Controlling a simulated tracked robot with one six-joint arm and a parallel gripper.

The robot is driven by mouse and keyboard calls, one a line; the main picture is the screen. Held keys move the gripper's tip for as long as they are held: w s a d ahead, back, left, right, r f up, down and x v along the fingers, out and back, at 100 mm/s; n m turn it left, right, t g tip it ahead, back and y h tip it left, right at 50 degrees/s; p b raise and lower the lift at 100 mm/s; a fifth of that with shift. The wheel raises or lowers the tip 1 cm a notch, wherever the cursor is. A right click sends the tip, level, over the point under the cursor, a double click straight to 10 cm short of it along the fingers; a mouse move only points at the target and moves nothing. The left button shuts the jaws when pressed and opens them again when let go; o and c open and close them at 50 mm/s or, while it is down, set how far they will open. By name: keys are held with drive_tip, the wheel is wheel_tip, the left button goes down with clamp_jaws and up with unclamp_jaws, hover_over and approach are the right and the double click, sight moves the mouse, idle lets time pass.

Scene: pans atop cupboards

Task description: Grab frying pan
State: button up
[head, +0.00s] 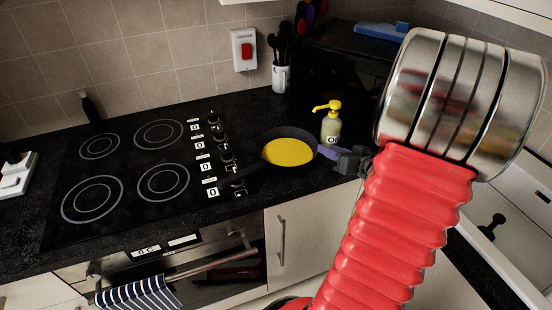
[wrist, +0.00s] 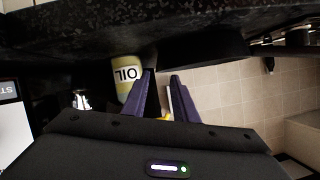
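The frying pan (head: 288,150) is dark with a yellow inside. It lies on the black counter right of the hob, its dark handle pointing to the lower left over the knobs. My gripper (head: 328,152) is at the pan's right rim, on the side away from the handle. The wrist view is upside down; there the two purple fingers (wrist: 163,80) stand apart with a narrow gap. A yellow patch shows between them, and I cannot tell what it belongs to. A dark shape beyond the tips looks like the pan (wrist: 205,50). I cannot tell whether the fingers touch it.
A white mug of utensils (head: 281,78) stands at the back. The black hob (head: 130,175) fills the left; a striped towel (head: 138,295) hangs in front.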

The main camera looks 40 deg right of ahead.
drive_tip(key=shift+x, duration=2.4)
drive_tip(key=shift+w, duration=0.1)
drive_tip(key=shift+x, duration=2.55)
drive_tip(key=shift+f, duration=0.15)
drive_tip(key=shift+c, duration=0.2)
clamp_jaws()
drive_tip(key=shift+f, duration=0.1)
